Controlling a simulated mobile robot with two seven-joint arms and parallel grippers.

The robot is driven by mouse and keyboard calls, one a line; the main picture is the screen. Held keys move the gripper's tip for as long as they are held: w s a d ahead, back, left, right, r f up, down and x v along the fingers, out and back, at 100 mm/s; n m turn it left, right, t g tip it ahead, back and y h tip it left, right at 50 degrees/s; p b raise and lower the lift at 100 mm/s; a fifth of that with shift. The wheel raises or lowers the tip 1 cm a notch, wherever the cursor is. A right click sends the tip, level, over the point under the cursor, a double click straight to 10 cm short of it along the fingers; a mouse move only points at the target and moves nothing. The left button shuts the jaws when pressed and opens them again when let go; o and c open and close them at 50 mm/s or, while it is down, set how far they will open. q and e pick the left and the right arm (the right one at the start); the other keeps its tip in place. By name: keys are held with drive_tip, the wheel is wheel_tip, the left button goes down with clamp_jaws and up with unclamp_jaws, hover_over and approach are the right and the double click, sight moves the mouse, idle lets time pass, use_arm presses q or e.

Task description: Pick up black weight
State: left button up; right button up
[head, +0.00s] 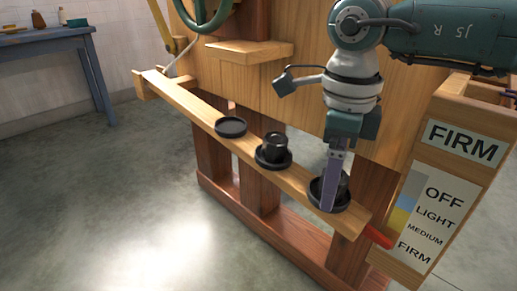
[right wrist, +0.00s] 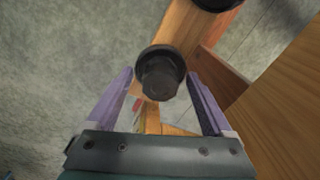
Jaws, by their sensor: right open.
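A black weight (right wrist: 160,82) with a round knob shows in the right wrist view between the two purple fingers of my right gripper (right wrist: 160,76). The gripper is open, with a gap on each side of the weight. In the head view the gripper (head: 331,200) points down at the right end of a wooden rail, and the weight (head: 343,187) is partly hidden behind a finger, in a round black holder (head: 316,188). A second black weight (head: 275,144) stands in a black holder to the left. My left gripper is not in view.
An empty-looking black dish (head: 231,127) sits farther left on the wooden rail (head: 187,97). A panel (head: 430,195) reading OFF, LIGHT, MEDIUM, FIRM and a red lever (head: 378,237) are close on the right. A blue table (head: 45,35) stands far left. The floor in front is clear.

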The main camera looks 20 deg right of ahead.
drive_tip(key=shift+r, duration=0.1)
clamp_jaws()
idle(0.5)
